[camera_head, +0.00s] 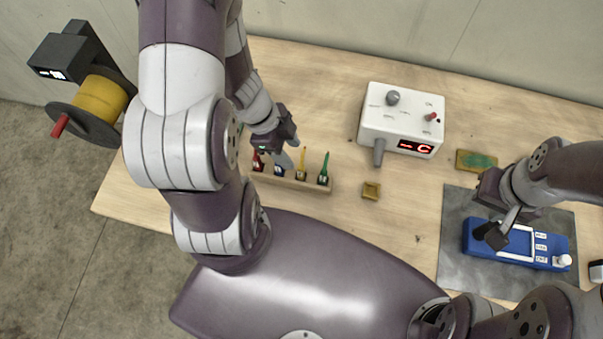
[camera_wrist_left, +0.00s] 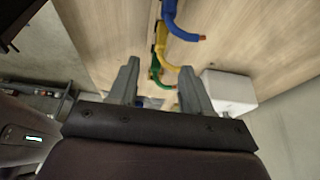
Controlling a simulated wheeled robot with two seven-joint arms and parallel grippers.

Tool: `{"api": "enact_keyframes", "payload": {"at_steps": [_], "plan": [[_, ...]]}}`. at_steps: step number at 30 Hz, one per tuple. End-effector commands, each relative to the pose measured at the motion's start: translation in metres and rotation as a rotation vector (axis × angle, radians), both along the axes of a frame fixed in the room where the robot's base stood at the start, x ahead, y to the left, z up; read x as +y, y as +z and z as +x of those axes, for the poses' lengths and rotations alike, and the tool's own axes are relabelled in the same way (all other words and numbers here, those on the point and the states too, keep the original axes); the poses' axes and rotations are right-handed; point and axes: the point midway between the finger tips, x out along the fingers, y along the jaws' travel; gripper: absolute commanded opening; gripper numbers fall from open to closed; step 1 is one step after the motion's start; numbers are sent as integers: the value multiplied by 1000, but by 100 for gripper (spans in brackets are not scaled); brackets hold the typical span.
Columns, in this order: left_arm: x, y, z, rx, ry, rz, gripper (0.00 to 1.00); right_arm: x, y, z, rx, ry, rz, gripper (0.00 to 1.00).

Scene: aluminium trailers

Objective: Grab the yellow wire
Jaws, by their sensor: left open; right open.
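The yellow wire (camera_head: 301,163) stands in a wooden rack (camera_head: 308,186), between the blue wire (camera_head: 279,171) and the green wire (camera_head: 324,168). My left gripper (camera_head: 284,158) is open above the rack, near the blue and yellow wires. In the left wrist view, the yellow wire (camera_wrist_left: 161,48) shows beyond and roughly between the open fingertips (camera_wrist_left: 156,68), with its bent end towards the right finger. I see no contact with it. The blue wire (camera_wrist_left: 177,22) and green wire (camera_wrist_left: 155,72) also show there. My right gripper (camera_head: 500,225) is open over a blue device.
A red wire (camera_head: 257,162) is at the rack's left end, partly behind my left gripper. A white box with display (camera_head: 401,120) stands behind right. The blue device (camera_head: 516,243) lies on a grey mat (camera_head: 455,225). A yellow spool (camera_head: 100,97) is far left. Bare table lies around the rack.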

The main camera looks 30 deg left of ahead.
Motion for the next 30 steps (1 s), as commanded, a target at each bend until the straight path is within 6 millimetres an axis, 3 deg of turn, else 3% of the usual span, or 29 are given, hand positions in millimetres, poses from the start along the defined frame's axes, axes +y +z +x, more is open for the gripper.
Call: {"api": "enact_keyframes", "payload": {"at_steps": [1,6,12,22,24,27,30], "plan": [[-4,-16,1,1,-1,1,49,0,-12,0,0,0,0,43],[-12,-32,3,0,0,2,49,0,-19,0,0,0,0,43],[-25,-67,6,-1,-1,2,49,0,-35,0,0,0,0,43],[-30,-75,7,-2,1,4,49,0,-36,0,0,0,0,43],[-30,-75,7,-2,1,4,26,0,-36,0,0,0,0,43],[-30,-75,7,-2,1,4,0,0,-36,0,0,0,0,43],[-30,-75,7,-2,1,4,0,0,-36,0,0,0,0,43]]}}
